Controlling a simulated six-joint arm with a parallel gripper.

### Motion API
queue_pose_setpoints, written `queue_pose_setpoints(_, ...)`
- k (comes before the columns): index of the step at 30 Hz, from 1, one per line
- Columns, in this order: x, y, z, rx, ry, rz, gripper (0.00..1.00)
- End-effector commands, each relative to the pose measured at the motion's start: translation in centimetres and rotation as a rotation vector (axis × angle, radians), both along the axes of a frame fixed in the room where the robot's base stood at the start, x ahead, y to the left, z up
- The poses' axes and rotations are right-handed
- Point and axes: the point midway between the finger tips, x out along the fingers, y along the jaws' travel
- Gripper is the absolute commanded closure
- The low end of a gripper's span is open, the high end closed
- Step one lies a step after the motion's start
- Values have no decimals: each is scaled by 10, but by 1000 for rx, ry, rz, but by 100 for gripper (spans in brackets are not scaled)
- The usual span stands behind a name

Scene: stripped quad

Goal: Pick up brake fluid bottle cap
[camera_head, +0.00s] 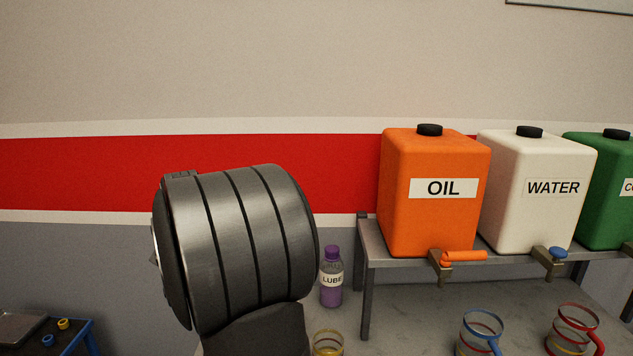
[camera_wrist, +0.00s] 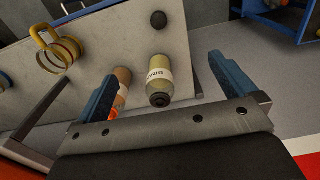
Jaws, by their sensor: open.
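In the wrist view, a pale yellow bottle (camera_wrist: 159,68) with a white label, partly readable as "BRA", stands on the grey bench top. Its dark neck end (camera_wrist: 160,99) faces the camera; I cannot tell clearly whether it is uncovered. A round black cap (camera_wrist: 159,20) lies apart on the bench beyond the bottle. My gripper (camera_wrist: 167,62) is open and empty, with its blue fingers on either side of the bottle in the picture. In the head view my arm hides the gripper, the bottle and the cap.
An orange bottle (camera_wrist: 121,78) is partly behind the left finger. A yellow mug (camera_wrist: 55,48) stands on the left. In the head view a purple lube bottle (camera_head: 331,281) stands near a shelf with orange oil (camera_head: 435,220) and white water (camera_head: 535,220) tanks.

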Motion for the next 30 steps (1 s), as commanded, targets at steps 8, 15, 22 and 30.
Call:
queue_pose_setpoints(8, -1, 0, 1, -4, 6, -2, 0)
queue_pose_setpoints(15, -1, 0, 1, -3, 6, -2, 37)
queue_pose_setpoints(22, -1, 0, 1, -3, 6, -2, 38)
queue_pose_setpoints(30, -1, -1, -8, -4, 6, 199, 38)
